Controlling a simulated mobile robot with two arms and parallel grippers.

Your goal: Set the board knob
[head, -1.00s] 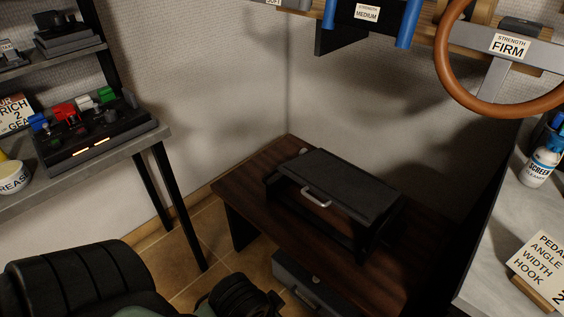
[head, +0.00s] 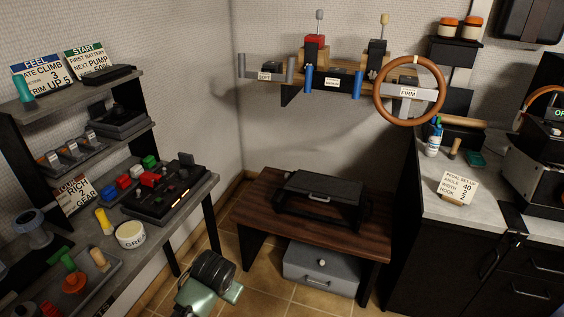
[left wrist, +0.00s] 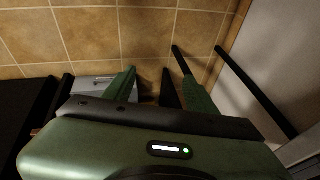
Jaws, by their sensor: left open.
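My left gripper (left wrist: 158,90) is open and empty in the left wrist view, its two green fingers apart above the tiled floor. I cannot tell which part is the board knob. A dark angled board (head: 318,186) with a handle stands on the wooden bench (head: 265,217). A small round knob (head: 321,263) is on the front of the grey box (head: 300,258) under the bench. A black lever panel (head: 165,200) is on the left desk. My right gripper is not in view.
A pedal set-up card (head: 456,188) stands on the right counter (head: 432,206). A brown wheel (head: 378,97) and blue handles (head: 308,78) hang on the back wall shelf. Dark desk legs (left wrist: 262,95) stand right of my left gripper. Tiled floor (head: 252,293) is open before the bench.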

